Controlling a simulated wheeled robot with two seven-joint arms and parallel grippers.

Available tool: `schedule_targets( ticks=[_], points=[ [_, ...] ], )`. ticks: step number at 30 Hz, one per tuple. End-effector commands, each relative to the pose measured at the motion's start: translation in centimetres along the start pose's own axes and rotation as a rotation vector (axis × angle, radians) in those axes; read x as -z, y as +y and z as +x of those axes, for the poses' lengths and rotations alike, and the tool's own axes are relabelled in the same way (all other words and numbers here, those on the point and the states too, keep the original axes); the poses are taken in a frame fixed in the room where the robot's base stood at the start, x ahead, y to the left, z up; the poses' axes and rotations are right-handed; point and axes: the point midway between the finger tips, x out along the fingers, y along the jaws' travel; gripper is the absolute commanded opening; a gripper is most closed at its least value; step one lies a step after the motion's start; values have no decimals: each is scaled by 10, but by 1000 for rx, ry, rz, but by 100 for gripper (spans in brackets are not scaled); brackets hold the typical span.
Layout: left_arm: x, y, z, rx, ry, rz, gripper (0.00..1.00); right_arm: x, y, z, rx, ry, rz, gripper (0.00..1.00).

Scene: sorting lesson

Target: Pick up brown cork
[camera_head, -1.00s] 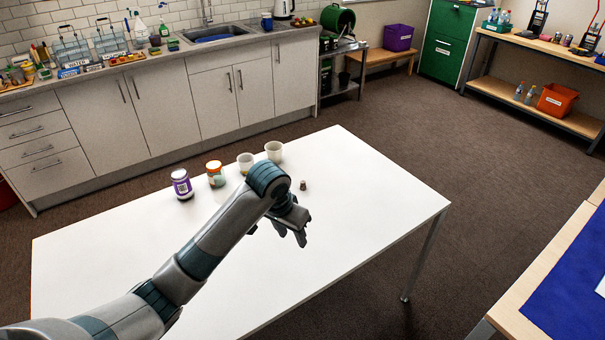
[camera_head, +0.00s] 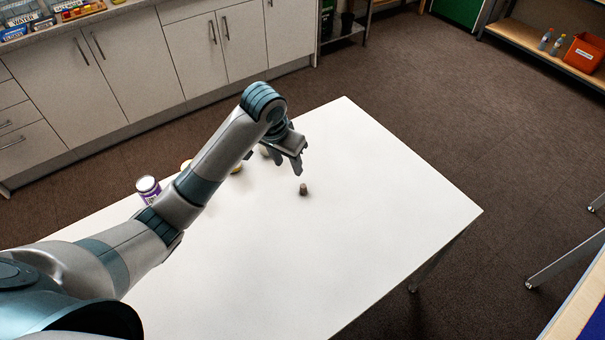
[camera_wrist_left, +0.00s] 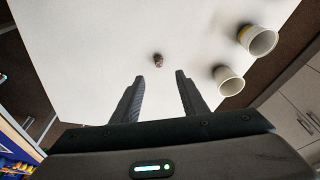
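The brown cork (camera_head: 303,189) stands on the white table (camera_head: 390,200), right of the table's middle. It also shows in the left wrist view (camera_wrist_left: 158,60), beyond the fingertips and roughly centred between them. My left gripper (camera_head: 299,165) is above the table just beyond the cork in the head view, apart from it. In the left wrist view its two fingers (camera_wrist_left: 160,76) are spread wide with nothing between them. My right gripper is in neither view.
A purple-labelled jar (camera_head: 148,188) stands at the table's left. Two pale cups (camera_wrist_left: 229,80) and (camera_wrist_left: 259,40) stand near the cork in the left wrist view; my arm mostly hides them in the head view. The table's right part is clear.

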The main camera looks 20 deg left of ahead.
Motion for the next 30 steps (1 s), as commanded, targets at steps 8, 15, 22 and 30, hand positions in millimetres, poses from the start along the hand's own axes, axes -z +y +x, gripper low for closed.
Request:
schedule_targets(
  ticks=[8,15,22,30],
  points=[
    [0,0,0,0,0,0,40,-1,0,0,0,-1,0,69],
    [0,0,1,0,-1,0,40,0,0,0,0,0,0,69],
    [0,0,20,0,-3,-2,40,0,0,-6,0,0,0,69],
    [0,1,67,-2,-4,-2,40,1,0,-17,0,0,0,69]
  ],
)
